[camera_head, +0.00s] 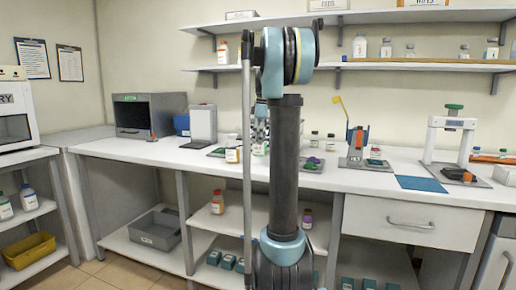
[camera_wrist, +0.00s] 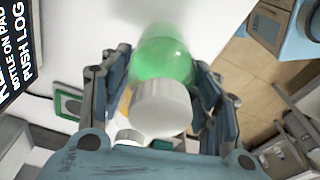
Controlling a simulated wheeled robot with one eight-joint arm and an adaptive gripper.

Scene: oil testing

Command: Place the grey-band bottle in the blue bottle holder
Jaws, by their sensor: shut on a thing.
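In the wrist view, my gripper (camera_wrist: 163,100) is shut on a bottle (camera_wrist: 163,62) with a clear, green-tinted body and a pale grey-white cap (camera_wrist: 161,107). The cap is nearer the camera and the body points away. I see no clear grey band on it, so I cannot confirm it is the grey-band bottle. Another white cap (camera_wrist: 130,137) shows below it, apart from it. I cannot surely pick out the blue bottle holder.
A green-framed pad (camera_wrist: 68,105) shows in the wrist view.

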